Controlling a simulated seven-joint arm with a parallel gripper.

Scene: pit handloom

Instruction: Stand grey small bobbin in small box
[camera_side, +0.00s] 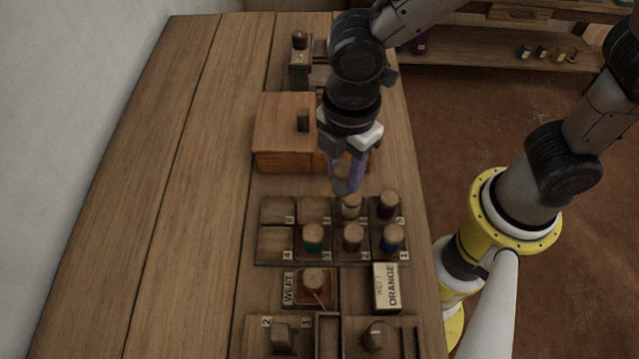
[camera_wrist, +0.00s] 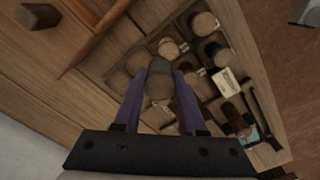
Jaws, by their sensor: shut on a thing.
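My gripper (camera_side: 346,184) is shut on a small bobbin (camera_wrist: 159,82) with a wooden end and a greyish body. It holds it upright or nearly so, above the back of the divided box (camera_side: 258,228). The fingers hide part of the bobbin in the side view. The divided box has numbered compartments; several hold bobbins, among them a teal one (camera_side: 313,238), a blue one (camera_side: 392,237) and a purple one (camera_side: 387,206). Its left compartments look empty. A small square box (camera_side: 331,299) beside the WEFT label holds a wooden-topped bobbin with reddish thread.
A wooden box with a knob (camera_side: 284,155) stands behind the divided box. A white ORANGE card (camera_side: 386,287) lies in front of it. A tray with knobbed pieces (camera_side: 330,336) is at the near edge. The left tabletop (camera_side: 165,200) is clear.

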